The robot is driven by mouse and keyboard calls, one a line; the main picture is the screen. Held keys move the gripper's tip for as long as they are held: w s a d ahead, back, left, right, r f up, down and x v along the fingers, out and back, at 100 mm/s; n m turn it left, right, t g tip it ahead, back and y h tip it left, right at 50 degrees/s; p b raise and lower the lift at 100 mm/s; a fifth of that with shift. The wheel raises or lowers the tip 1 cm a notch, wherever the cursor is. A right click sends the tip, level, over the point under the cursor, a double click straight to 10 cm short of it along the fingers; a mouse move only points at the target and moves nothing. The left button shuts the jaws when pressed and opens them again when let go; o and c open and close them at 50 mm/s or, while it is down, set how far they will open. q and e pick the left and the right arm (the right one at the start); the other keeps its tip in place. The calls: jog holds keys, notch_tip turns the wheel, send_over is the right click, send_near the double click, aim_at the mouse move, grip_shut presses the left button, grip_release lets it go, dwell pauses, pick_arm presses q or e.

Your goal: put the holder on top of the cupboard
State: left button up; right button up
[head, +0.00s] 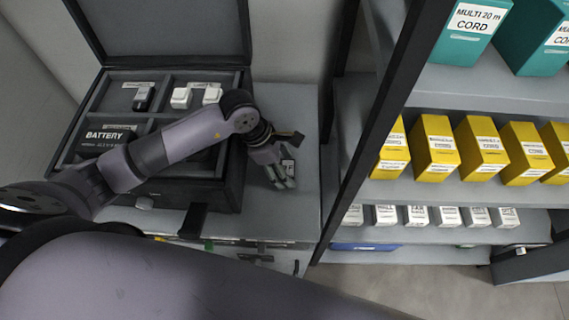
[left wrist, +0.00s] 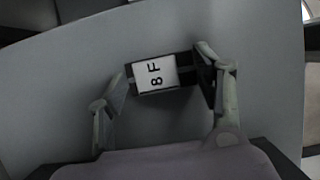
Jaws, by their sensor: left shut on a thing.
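The holder is a small dark piece with a white label reading "8F". In the left wrist view the holder (left wrist: 156,75) sits between the two fingers of my left gripper (left wrist: 166,78), which is shut on it. In the head view the holder (head: 289,166) shows at the fingertips of my left gripper (head: 280,178), over the grey top of the cupboard (head: 296,220), right of the open case. I cannot tell whether the holder touches the top. My right gripper is not in view.
An open black case (head: 215,198) with labelled compartments takes up the cupboard's left part. A dark-framed shelf (head: 480,190) with teal, yellow and white boxes stands to the right. The cupboard top in front of and behind the gripper looks clear.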

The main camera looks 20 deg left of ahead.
pick_arm(q)
jog(key=shift+f, duration=0.1)
jog(key=o, duration=1)
jog(key=shift+o, duration=1)
jog(key=shift+r, duration=0.25)
jog(key=b+v, duration=0.2)
jog(key=v, duration=0.9)
jog(key=shift+a+r, duration=0.25)
jog(key=shift+r, duration=0.1)
